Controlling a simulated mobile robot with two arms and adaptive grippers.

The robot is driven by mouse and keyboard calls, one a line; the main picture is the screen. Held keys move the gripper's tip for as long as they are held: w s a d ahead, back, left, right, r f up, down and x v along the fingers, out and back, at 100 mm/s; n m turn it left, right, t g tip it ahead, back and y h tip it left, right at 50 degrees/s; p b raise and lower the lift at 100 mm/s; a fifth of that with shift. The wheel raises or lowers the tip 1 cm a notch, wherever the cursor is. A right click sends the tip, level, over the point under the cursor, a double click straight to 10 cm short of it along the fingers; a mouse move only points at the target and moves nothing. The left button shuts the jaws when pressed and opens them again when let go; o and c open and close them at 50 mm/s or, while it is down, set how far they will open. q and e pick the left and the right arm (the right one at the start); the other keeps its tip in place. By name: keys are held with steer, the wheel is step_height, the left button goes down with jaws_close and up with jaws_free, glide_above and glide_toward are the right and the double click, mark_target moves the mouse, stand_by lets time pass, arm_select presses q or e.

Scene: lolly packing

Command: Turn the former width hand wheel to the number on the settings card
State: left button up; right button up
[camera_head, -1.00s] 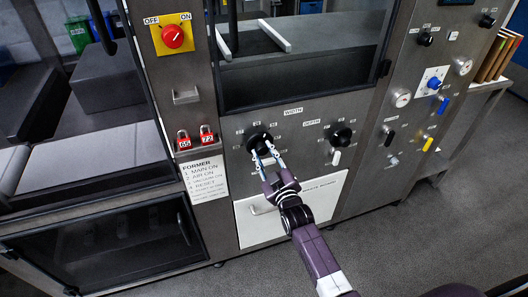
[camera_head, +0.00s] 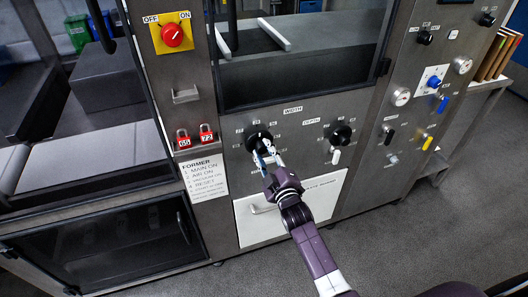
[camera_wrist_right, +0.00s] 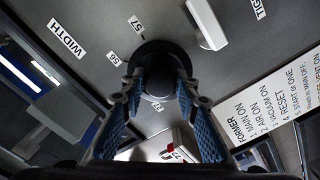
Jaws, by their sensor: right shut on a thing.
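The former width hand wheel (camera_head: 257,137) is a round black knob on the grey machine panel, with small number labels around it. My right gripper (camera_head: 267,154) is at this wheel. In the wrist view its two blue-padded fingers (camera_wrist_right: 158,86) are on either side of the wheel's black hub, shut on it. The wheel's exact pointer position is hidden or too small to read. I cannot make out a settings card with a number. My left gripper is not in view.
A black depth wheel (camera_head: 340,134) with a white handle below it is just right. Two red padlocks (camera_head: 195,139) and the white former instruction card (camera_head: 204,178) are left. A white drawer front (camera_head: 260,221) lies below. Grey floor is clear at the lower right.

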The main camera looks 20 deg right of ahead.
steer(key=o, duration=1.1)
steer(key=shift+o, duration=0.2)
steer(key=s, duration=1.2)
steer(key=shift+d, duration=0.2)
steer(key=shift+f, duration=0.15)
steer(key=s+a+f+m+g, duration=0.1)
steer(key=s+f+g, duration=0.3)
steer(key=f, duration=0.7)
steer(key=s+f+m+g, duration=0.15)
steer(key=s+f, duration=0.35)
steer(key=f, duration=0.5)
steer(key=s+a+f+m+g, duration=0.1)
steer(key=s+f+g, duration=0.3)
steer(key=f, duration=0.7)
steer(key=s+d+f+m+g, duration=0.1)
steer(key=s+f+g, duration=0.1)
steer(key=s+f, duration=0.4)
steer(key=s+d+f+m+g, duration=0.2)
steer(key=s+f, duration=0.4)
steer(key=s, duration=1.1)
steer(key=s+d+f+m+g, duration=0.1)
steer(key=s+f, duration=0.5)
steer(key=s, duration=0.6)
steer(key=shift+d+f+g+h, duration=0.35)
steer(key=shift+d+g, duration=0.2)
steer(key=shift+g, duration=0.7)
